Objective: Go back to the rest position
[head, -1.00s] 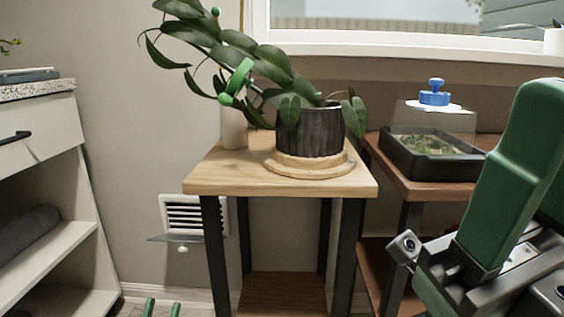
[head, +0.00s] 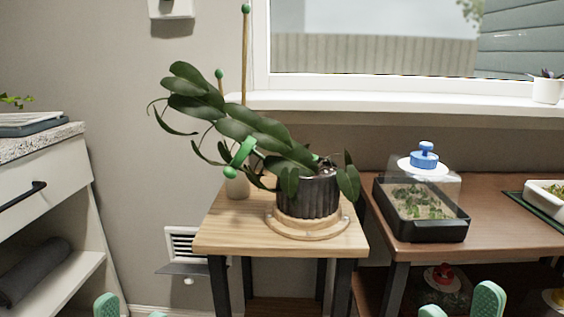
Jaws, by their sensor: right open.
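My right gripper (head: 460,306) shows at the bottom edge, right of the middle. Its two green fingertips stand apart with nothing between them. My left gripper (head: 131,310) shows at the bottom left, its green fingertips also apart and nothing seen between them. Only the tips of both show; the rest is below the frame. Both are apart from the plant (head: 255,130), whose stems lean to the left out of a dark ribbed pot (head: 308,200). A green clip (head: 240,153) sits by its stems.
The pot stands on a round wooden base (head: 308,228) on a light wood table (head: 222,232). A cream holder (head: 237,187) with green-tipped stakes is behind. A black tray (head: 428,230) with a clear, blue-knobbed cover (head: 425,160) stands on the brown table (head: 485,228) at right.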

